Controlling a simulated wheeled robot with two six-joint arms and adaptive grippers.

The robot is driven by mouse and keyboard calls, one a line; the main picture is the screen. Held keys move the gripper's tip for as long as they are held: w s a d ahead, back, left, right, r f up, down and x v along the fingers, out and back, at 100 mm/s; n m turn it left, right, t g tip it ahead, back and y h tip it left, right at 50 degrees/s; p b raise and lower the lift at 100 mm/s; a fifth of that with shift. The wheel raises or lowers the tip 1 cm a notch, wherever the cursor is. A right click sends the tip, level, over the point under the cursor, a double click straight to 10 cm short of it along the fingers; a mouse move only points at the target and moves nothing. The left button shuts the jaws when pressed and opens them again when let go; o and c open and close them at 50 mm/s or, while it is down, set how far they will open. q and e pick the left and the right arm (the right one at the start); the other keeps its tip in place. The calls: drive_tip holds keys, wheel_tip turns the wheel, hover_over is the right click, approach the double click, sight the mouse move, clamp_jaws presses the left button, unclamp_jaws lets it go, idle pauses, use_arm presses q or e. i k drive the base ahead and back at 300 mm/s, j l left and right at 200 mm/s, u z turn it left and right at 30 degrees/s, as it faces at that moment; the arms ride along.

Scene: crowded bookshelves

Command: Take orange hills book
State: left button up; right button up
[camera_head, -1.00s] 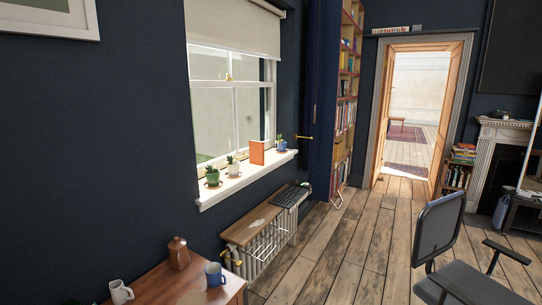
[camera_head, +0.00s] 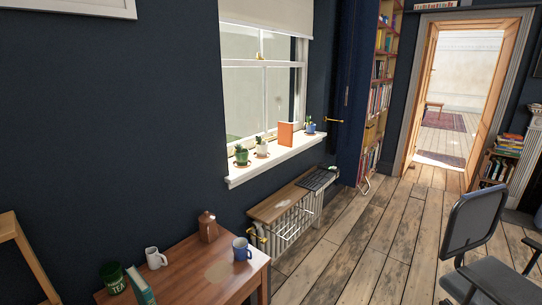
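An orange book (camera_head: 286,134) stands upright on the white window sill (camera_head: 270,160), between potted plants. Its cover title is too small to read, so I cannot tell whether it is the hills book. Neither of my grippers shows in the head view.
A wooden table (camera_head: 205,270) at the front holds a brown pot (camera_head: 207,226), a blue mug (camera_head: 241,249), a white mug (camera_head: 154,258), a green tea tin (camera_head: 113,277) and a book (camera_head: 141,286). A radiator bench (camera_head: 275,206) stands below the sill. An office chair (camera_head: 471,225) is at right; wooden floor between is clear.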

sight(286, 130)
drive_tip(key=i+l+u, duration=0.15)
drive_tip(key=u, duration=0.25)
drive_tip(key=i+l+u, duration=0.45)
drive_tip(key=u, duration=0.3)
drive_tip(key=i+l, duration=0.15)
drive_tip(key=l, duration=0.3)
drive_tip(key=i+l+u, duration=0.15)
drive_tip(key=l, duration=0.3)
drive_tip(key=i+l, duration=0.15)
drive_tip(key=l, duration=0.3)
drive_tip(key=i+l+u, duration=0.1)
drive_tip(key=l, duration=0.4)
drive_tip(key=i+l, duration=0.2)
drive_tip(key=l, duration=0.25)
drive_tip(key=i+l+u, duration=0.15)
drive_tip(key=l, duration=0.8)
drive_tip(key=i+l+u, duration=0.1)
drive_tip(key=l, duration=0.4)
drive_tip(key=i, duration=0.05)
